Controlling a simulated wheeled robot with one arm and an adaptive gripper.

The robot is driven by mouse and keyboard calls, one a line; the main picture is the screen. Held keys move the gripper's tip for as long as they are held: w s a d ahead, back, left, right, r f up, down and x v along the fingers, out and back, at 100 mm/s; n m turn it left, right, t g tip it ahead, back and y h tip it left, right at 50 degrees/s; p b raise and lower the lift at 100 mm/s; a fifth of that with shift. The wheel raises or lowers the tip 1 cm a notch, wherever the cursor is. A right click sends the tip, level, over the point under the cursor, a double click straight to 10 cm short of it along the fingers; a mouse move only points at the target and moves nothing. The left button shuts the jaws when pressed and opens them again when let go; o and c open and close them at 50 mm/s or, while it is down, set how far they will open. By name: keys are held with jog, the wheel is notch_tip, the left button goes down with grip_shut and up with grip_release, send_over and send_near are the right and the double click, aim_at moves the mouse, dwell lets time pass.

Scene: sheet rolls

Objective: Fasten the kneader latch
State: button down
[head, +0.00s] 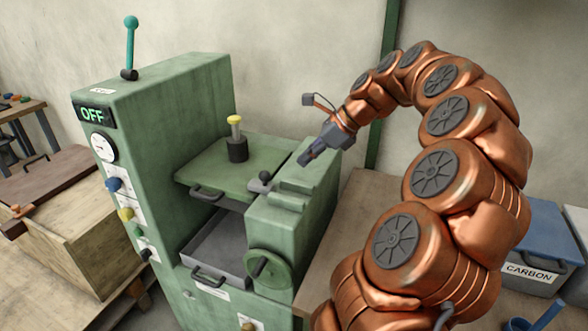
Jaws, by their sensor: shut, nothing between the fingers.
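The green machine (160,105) stands at the left centre, with an "OFF" display on its front. Its green lid plate (215,165) lies level, with a front handle and a yellow-topped dark post (236,140) on it. A small dark latch-like knob (261,183) sits at the lid's right edge, beside the green side block (290,200); I cannot tell whether it is fastened. My gripper (303,160) is shut and empty, above and to the right of this knob, apart from it.
A grey tray (215,248) sits in the opening below the lid. A green handwheel (270,273) is on the front, and a teal-handled lever (131,45) stands on top. A wooden chest (75,225) is at left. A blue "CARBON" bin (540,240) is at right.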

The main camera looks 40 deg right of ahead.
jog(key=shift+v, duration=2.45)
jog(key=shift+a, duration=0.15)
jog(key=s+a+f+n+g+p, duration=0.1)
jog(key=s+a+n+g, duration=0.15)
jog(key=a+n, duration=0.7)
jog(key=s+a+f+n+g+p, duration=0.1)
jog(key=a+f+n+g, duration=0.3)
jog(key=a, duration=1)
jog(key=s+a+f+n+g+h+p, duration=0.1)
jog(key=s+a+f+n+h, duration=0.1)
jog(key=s+n, duration=0.5)
jog(key=s+a+f+n+h+p, duration=0.1)
jog(key=s+a+f+n+h, duration=0.2)
jog(key=s+n, duration=0.5)
jog(key=s+a+f, duration=0.1)
jog(key=s, duration=0.3)
jog(key=shift+a+f+g, duration=0.35)
jog(key=shift+f, duration=0.05)
jog(key=shift+s, duration=0.15)
